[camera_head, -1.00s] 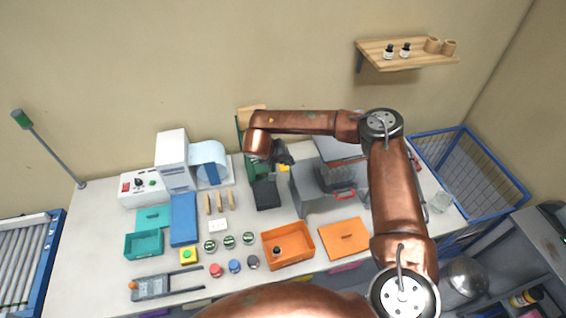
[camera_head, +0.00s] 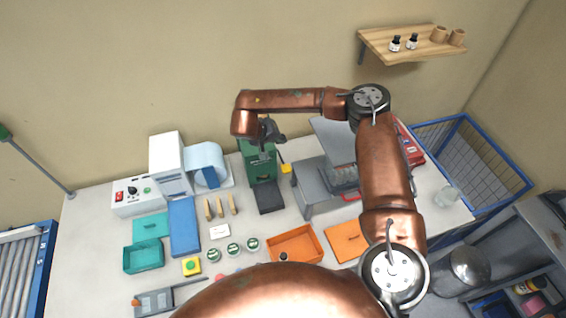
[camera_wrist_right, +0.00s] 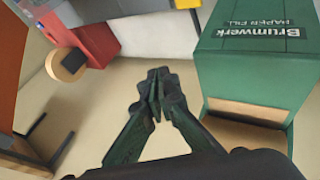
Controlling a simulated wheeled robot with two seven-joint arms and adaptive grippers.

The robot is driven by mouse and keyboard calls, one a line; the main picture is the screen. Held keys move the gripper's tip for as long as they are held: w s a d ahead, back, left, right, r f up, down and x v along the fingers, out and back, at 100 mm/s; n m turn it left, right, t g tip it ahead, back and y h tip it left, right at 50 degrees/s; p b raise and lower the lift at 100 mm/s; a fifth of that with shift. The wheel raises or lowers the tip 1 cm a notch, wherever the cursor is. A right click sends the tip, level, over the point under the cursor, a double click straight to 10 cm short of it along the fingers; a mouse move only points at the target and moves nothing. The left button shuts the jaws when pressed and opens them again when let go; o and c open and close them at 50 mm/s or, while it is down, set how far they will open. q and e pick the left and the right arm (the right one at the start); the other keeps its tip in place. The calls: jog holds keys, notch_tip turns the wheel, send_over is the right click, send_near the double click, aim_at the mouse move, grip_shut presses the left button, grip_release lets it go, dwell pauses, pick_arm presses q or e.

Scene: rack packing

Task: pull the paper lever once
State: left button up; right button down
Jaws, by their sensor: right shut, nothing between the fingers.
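The green paper-fill machine (camera_head: 262,165) stands at the back of the table, with a dark tray (camera_head: 268,197) in front. It also shows in the right wrist view (camera_wrist_right: 252,75), lettered "Brumwerk PAPER FILL", on the right side. A small yellow piece (camera_head: 286,169) with a thin dark bar sits at its right side; I cannot tell whether this is the lever. My right gripper (camera_head: 272,131) hangs above the machine's top. In the wrist view its green fingers (camera_wrist_right: 158,82) are together and empty, apart from the machine. My left gripper is out of view.
A grey box (camera_head: 318,188) stands right of the machine, and wooden-handled pieces (camera_head: 220,207) lie left of it. Green-lidded jars (camera_head: 233,249), an orange tray (camera_head: 295,243) and a teal tray (camera_head: 143,257) are nearer. A wooden shelf (camera_head: 410,42) hangs on the wall.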

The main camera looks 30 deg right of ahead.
aim_at(283, 165)
jog(key=f+b, duration=0.1)
jog(key=f, duration=0.1)
jog(key=f+b, duration=0.1)
jog(key=f, duration=0.1)
jog(key=shift+s+b, duration=0.3)
jog(key=shift+s, duration=0.05)
jog(key=f+b, duration=0.2)
jog(key=f, duration=0.1)
jog(key=shift+s+f, duration=0.15)
jog(key=shift+s, duration=0.05)
jog(key=shift+s+a+f, duration=0.1)
jog(key=shift+s+f, duration=0.1)
jog(key=shift+f, duration=0.6)
pick_arm(q)
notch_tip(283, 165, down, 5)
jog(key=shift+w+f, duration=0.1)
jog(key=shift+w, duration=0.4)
jog(key=shift+b, duration=0.35)
pick_arm(e)
jog(key=shift+s+f, duration=0.1)
jog(key=shift+f, duration=0.25)
